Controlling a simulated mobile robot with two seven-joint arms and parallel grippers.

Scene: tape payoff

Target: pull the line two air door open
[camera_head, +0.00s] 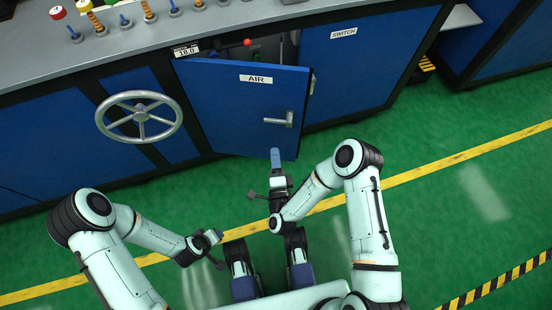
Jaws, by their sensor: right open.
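The blue air door (235,100), labelled AIR, stands ajar in the front of the machine, its right edge out from the frame. A dark gap with a red-knobbed lever (246,43) shows above it. Its grey handle (280,121) is near the right edge. My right gripper (275,158) is just below the handle, in front of the door's lower edge, and holds nothing that I can see. Whether it touches the door I cannot tell. My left gripper (215,238) is low over the floor, away from the door, and its fingers are too small to read.
A grey handwheel (139,117) sits left of the door. A blue SWITCH panel (350,62) is to the right. The grey worktop (140,42) carries several knobs and levers. Green floor (450,220) with yellow lines is clear in front and to the right.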

